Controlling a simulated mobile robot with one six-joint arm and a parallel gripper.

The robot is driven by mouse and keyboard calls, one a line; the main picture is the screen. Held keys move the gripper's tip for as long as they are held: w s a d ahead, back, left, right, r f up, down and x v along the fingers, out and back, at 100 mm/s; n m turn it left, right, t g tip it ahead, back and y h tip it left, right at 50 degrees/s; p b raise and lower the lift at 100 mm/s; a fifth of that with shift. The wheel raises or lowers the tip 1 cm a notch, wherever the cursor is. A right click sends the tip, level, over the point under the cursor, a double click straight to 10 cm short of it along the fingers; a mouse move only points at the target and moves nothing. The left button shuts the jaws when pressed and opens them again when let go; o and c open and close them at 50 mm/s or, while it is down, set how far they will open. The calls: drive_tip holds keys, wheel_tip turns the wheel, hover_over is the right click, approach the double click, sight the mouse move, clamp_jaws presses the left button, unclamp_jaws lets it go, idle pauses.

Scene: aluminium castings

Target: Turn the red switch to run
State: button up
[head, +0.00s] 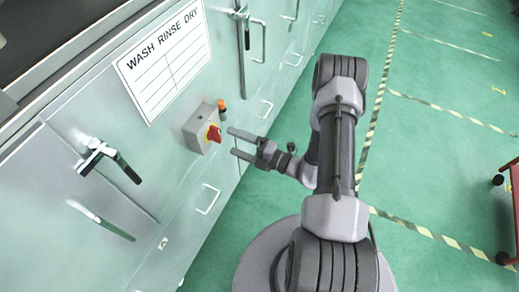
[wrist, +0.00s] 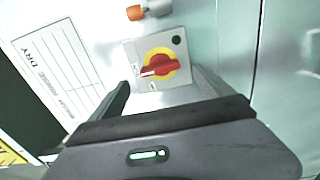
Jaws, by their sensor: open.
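The red switch (head: 214,134) is a rotary knob on a yellow round plate, on the face of a grey box (head: 196,130) fixed to the pale machine panel. In the wrist view the red knob (wrist: 158,66) lies nearly across the picture, its white-marked end to the left. The lettering on the box face is too small to read. My gripper (head: 233,142) is open, with its two fingers pointing at the box and a short gap between fingertips and knob. In the wrist view the gripper body covers the lower part.
An orange-topped lamp (head: 222,108) is beside the box. A "WASH RINSE DRY" sign (head: 164,57) is on the panel above it. Several handles stick out, including a dark lever (head: 110,160) at left and a loop handle (head: 208,199) below. Green floor (head: 440,150) lies open at right.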

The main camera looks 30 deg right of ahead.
drive_tip(key=v, duration=1.1)
drive_tip(key=shift+s, duration=0.2)
drive_tip(key=shift+d, duration=0.1)
drive_tip(key=s+a+r+n+g+b, duration=0.25)
drive_tip(key=a+r+n+g, duration=0.35)
drive_tip(key=n, duration=0.6)
drive_tip(key=s+a+r+n+g+b, duration=0.2)
drive_tip(key=a+r+n+g+b, duration=0.2)
drive_tip(key=a+n+g, duration=0.6)
drive_tip(key=s+r+n+t+h+b, duration=0.3)
drive_tip(key=n+h, duration=0.1)
drive_tip(key=n, duration=0.6)
drive_tip(key=s+d+r+n+t+h+b, duration=0.1)
drive_tip(key=s+r+n+t+h+b, duration=0.1)
drive_tip(key=n, duration=0.8)
drive_tip(key=shift+s+d+r+n+t+h+b, duration=0.35)
drive_tip(key=shift+s+r+t+h, duration=0.35)
drive_tip(key=shift+t+h, duration=0.5)
